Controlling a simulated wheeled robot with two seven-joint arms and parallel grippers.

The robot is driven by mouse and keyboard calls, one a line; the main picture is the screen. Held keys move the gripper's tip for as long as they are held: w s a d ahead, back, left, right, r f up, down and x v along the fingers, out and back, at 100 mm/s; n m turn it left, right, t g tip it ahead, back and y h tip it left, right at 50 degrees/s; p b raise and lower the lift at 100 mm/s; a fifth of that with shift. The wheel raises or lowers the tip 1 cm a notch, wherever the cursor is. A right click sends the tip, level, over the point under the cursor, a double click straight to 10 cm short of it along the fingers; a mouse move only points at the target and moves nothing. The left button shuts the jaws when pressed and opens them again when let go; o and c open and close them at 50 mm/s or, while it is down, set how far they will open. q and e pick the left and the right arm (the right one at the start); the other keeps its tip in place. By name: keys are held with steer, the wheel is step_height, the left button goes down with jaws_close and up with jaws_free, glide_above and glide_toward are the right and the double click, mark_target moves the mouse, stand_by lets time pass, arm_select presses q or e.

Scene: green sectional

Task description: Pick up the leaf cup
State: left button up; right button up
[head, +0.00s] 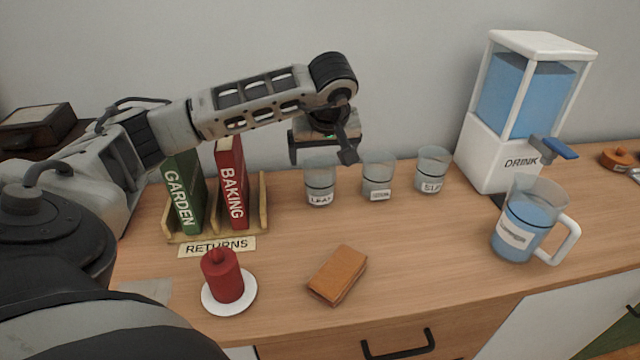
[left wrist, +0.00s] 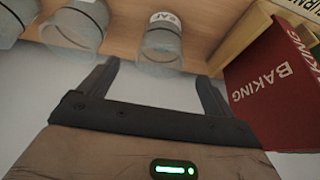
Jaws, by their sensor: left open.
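The leaf cup (head: 320,187) is a clear glass with a white label reading LEAF, upright on the wooden counter just right of the book rack. My left gripper (head: 325,150) is above it, pointing down, open and empty. In the left wrist view the leaf cup (left wrist: 162,40) shows beyond the gap between the two fingers (left wrist: 155,78), its label at the top. The fingers look apart from the cup. My right gripper is not in view.
Two more labelled cups (head: 378,181) (head: 433,170) stand to the right, then a drink dispenser (head: 480,150) and a pitcher (head: 518,235). A rack holds the red BAKING book (head: 231,185) and green GARDEN book (head: 182,195).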

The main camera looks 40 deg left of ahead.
mark_target(319, 173)
arm_select(q)
steer(key=x, duration=0.8)
steer(key=shift+w+a+f+p, duration=0.15)
steer(key=shift+f+p, duration=0.1)
steer(key=shift+p, duration=0.15)
steer(key=c, duration=1.1)
